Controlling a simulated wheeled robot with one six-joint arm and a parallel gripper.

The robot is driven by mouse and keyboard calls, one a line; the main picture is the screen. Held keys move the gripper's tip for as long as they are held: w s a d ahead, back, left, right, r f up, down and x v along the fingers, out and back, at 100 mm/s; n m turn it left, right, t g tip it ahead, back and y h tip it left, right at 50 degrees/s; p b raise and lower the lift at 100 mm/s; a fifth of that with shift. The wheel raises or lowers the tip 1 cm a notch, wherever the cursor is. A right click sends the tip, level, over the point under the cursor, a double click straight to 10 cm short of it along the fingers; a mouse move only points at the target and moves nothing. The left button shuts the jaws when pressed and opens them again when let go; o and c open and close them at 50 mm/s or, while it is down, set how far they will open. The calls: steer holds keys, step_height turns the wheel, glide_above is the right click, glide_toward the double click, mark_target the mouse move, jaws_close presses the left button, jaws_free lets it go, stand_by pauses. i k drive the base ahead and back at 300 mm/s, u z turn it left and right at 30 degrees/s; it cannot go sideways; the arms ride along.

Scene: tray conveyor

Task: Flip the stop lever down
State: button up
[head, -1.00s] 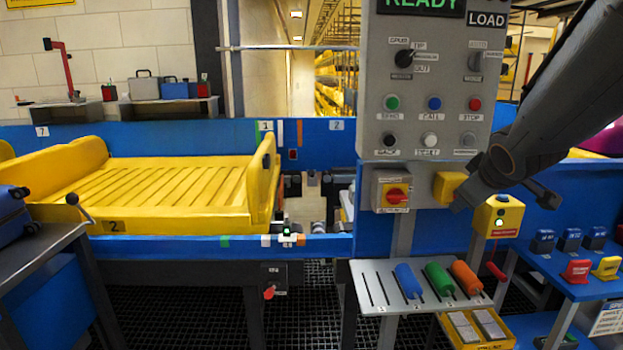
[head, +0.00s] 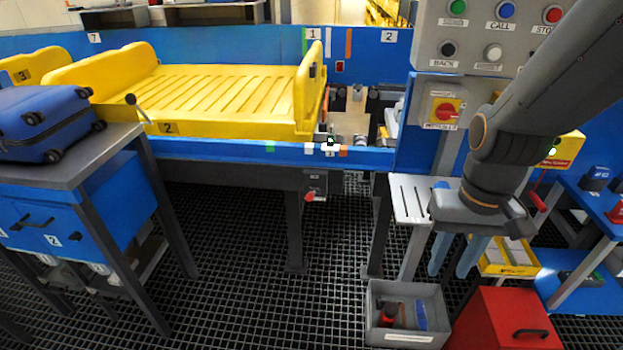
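I cannot tell for sure which lever is the stop lever. A red-tipped lever (head: 310,195) sits on a small dark box under the conveyor's front rail, near the middle. A red handle (head: 538,200) hangs by the yellow box at right. My gripper (head: 456,260) points down at right, in front of the tool rack (head: 410,197). Its two fingers stand apart with nothing seen between them. It is well right of the red-tipped lever and touches none of these levers.
A blue suitcase (head: 42,122) lies on the side table (head: 105,142) at left. A grey bin (head: 377,300) and a red box (head: 503,325) stand on the floor below my gripper. The control panel (head: 480,35) is behind my arm. The grated floor in the middle is clear.

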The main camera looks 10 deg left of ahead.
mark_target(310, 196)
steer(key=k, duration=0.5)
steer(key=u, duration=0.75)
steer(key=i, duration=1.15)
steer(key=z, duration=0.2)
